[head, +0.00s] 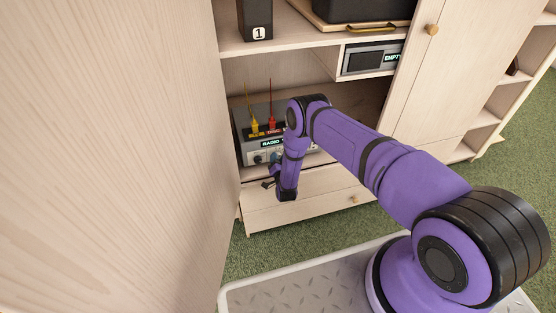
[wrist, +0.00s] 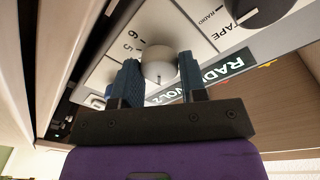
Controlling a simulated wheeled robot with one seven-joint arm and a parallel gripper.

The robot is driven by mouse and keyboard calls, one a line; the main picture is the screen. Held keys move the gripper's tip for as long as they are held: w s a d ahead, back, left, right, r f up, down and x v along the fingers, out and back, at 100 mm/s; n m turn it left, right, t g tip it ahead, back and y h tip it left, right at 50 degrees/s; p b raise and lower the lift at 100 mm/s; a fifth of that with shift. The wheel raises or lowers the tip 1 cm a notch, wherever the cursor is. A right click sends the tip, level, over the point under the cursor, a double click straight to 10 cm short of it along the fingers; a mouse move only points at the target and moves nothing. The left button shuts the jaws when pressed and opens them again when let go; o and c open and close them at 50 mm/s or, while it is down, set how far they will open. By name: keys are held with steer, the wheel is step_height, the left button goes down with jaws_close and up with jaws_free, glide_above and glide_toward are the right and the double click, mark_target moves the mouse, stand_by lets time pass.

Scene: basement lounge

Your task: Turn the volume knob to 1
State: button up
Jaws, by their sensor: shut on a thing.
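The grey radio unit (head: 246,122) sits in the open compartment of the pale wood cabinet, partly behind my arm. In the wrist view, a light round knob (wrist: 160,58) stands on its white front panel, with the numbers 5 and 6 printed nearby. My gripper (wrist: 159,70) is shut on this knob, one blue finger on each side. It also shows in the head view (head: 271,178), low at the panel. The dark display (wrist: 216,78) reads RADIO and VOL, with what looks like a 2, partly hidden by a finger. I cannot clearly see the knob's pointer.
A dark knob (wrist: 252,8) by TAPE and RADIO labels is close by. A yellow (head: 255,126) and a red piece (head: 272,124) with thin rods stand atop the unit. A large wood panel (head: 110,150) closes off the left. A drawer (head: 310,204) lies below.

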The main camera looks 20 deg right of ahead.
steer(key=shift+n, duration=1.8)
steer(key=o, duration=0.9)
steer(key=shift+s, duration=0.1)
steer(key=s, duration=0.7)
steer(key=s+a, duration=0.1)
steer(key=s, duration=0.2)
steer(key=shift+s+f, duration=0.3)
